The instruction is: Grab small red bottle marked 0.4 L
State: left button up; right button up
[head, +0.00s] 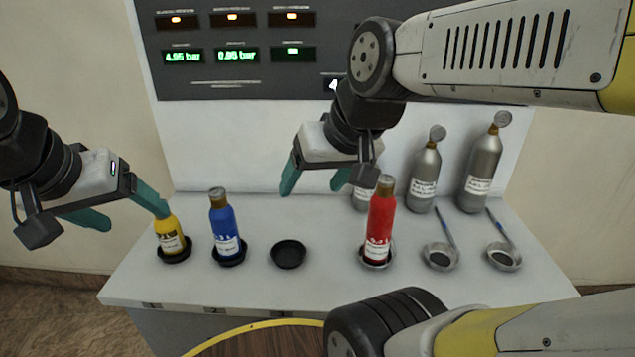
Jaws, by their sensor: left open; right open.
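The red bottle (381,222) stands upright in a metal ring holder (377,264) at the middle right of the white bench. It has a brown cap and a white label whose number is too small to read surely. My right gripper (314,186) is open and empty, above the bench to the left of and behind the red bottle. My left gripper (122,210) is open at the left, with one finger overlapping the top of the yellow bottle (170,236). I cannot tell whether that finger touches it.
A blue bottle (224,230) stands in a black dish, with an empty black dish (288,254) to its right. Grey cylinders (425,178) with gauges stand behind, and two empty metal holders (440,256) are at the right. A display panel (235,50) is on the back wall.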

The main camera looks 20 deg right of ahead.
aim_at(383, 204)
jog(key=z, duration=0.4)
jog(key=l+z, duration=0.15)
jog(key=z, duration=0.6)
jog(key=k+j+u, duration=0.15)
jog(key=k+u, duration=0.15)
jog(key=u, duration=0.15)
